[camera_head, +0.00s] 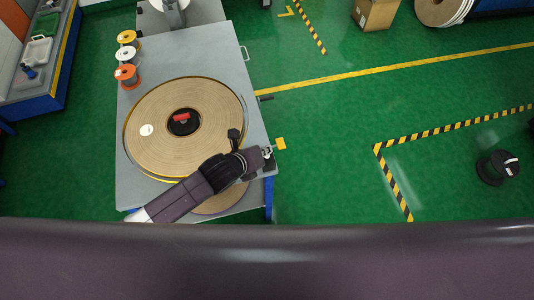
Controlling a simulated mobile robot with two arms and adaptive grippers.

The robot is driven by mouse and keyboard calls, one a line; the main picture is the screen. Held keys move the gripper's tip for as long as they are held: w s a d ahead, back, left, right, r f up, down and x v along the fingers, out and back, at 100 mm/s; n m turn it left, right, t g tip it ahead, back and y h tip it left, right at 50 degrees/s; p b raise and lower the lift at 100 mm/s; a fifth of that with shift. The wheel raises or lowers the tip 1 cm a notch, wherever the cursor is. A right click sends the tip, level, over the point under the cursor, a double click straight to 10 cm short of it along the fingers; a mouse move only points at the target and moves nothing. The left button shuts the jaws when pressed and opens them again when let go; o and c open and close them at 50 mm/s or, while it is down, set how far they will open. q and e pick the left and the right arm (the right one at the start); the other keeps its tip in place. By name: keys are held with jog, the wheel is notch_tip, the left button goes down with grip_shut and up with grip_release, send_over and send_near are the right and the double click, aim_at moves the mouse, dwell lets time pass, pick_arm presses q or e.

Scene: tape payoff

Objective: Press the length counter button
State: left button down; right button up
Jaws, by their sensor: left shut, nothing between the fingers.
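My left arm reaches over the grey table from the lower left. Its gripper (268,153) is shut and empty at the table's right edge, beside a small metal fitting with a yellow plate (280,143). This fitting may be the length counter, but I cannot tell. No button can be made out; the gripper may hide it, and contact cannot be seen. A large brown tape roll (185,95) lies flat on the table, with a red piece on its dark hub. My right gripper is not in view.
A workbench (40,60) is at the upper left. A black spool (497,168) and a cardboard box (376,13) stand on the green floor, which is mostly clear to the right.

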pick_arm(q)
jog(key=shift+f, duration=0.2)
dwell(0.4)
jog(key=shift+f, duration=0.2)
jog(key=shift+f, duration=0.5)
dwell(0.9)
jog(key=shift+r+p, duration=0.8)
jog(key=shift+r, duration=0.1)
notch_tip(320, 180, up, 5)
jog(key=p, duration=0.5)
jog(key=shift+r, duration=0.1)
dwell(0.5)
